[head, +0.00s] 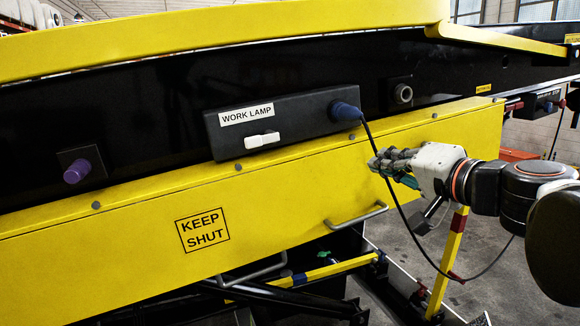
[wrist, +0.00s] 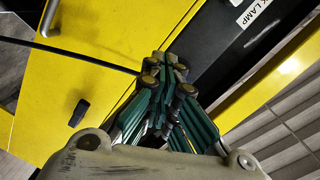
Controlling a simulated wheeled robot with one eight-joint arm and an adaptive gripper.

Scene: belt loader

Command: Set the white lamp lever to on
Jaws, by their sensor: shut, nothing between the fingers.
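The white lamp lever (head: 262,140) sits on the front of a black box (head: 290,118) under a "WORK LAMP" label (head: 246,115) in the head view. It lies nearly flat along the box; I cannot tell whether this is on or off. My gripper (head: 378,163) is to the right of the box and lower, in front of the yellow panel, apart from the lever. In the wrist view my gripper (wrist: 168,62) is shut and empty. There part of the label (wrist: 258,12) shows at the top right, and the lever is not visible.
A blue plug (head: 345,111) with a black cable (head: 385,185) leaves the box's right end; the cable hangs close to my gripper. A purple knob (head: 77,171) is at left. The yellow "KEEP SHUT" panel (head: 130,240) with a metal handle (head: 357,220) lies below.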

